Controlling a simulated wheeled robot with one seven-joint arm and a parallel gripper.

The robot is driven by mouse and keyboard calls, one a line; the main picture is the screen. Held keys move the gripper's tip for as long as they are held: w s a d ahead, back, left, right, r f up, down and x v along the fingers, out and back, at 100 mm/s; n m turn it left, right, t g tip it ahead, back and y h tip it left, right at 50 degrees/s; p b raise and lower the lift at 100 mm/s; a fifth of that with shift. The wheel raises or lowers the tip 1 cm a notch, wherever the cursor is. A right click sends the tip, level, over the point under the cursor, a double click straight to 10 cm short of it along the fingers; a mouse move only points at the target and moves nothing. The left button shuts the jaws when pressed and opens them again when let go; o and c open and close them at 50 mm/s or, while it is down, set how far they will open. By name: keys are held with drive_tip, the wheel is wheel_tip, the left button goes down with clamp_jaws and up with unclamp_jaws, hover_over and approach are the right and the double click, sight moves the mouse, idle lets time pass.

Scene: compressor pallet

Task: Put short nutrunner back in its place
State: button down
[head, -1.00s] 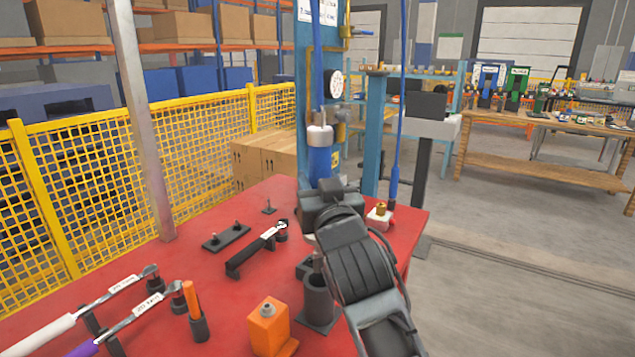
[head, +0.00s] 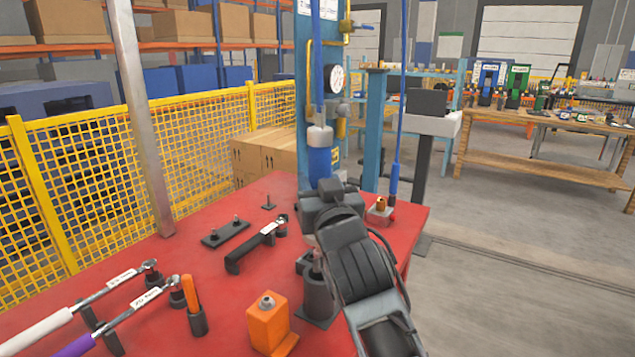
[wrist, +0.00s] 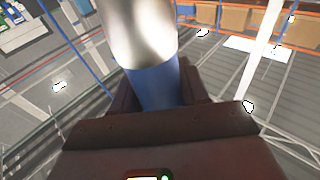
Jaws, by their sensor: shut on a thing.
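The short nutrunner (head: 320,162) is upright, with a blue body, a grey upper cap and a blue hose rising from it. My gripper (head: 322,194) is shut around its lower body, above the red table. In the wrist view, the blue body with a silvery part (wrist: 153,88) stands between my fingers. Its lower end is hidden behind my gripper and wrist. A dark cup-like holder (head: 317,297) stands on the table below, with a metallic shaft (head: 316,262) showing at its mouth. I cannot tell whether that shaft belongs to the nutrunner.
On the red table (head: 215,290) are an orange block (head: 266,325), a black tool (head: 252,248), two torque wrenches at the left and an orange-handled tool (head: 192,296). A small red-and-white fixture (head: 380,213) is right of my gripper. A blue post stands behind.

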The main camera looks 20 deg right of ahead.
drive_tip(key=shift+f+b, duration=3.85)
drive_tip(key=shift+f, duration=0.35)
idle(1.1)
drive_tip(key=c, duration=0.9)
unclamp_jaws()
drive_tip(key=o, duration=0.4)
drive_tip(key=shift+f, duration=0.15)
drive_tip(key=b+v, duration=0.1)
drive_tip(key=v, duration=0.6)
drive_tip(key=shift+s+a, duration=0.15)
drive_tip(key=shift+s, duration=0.25)
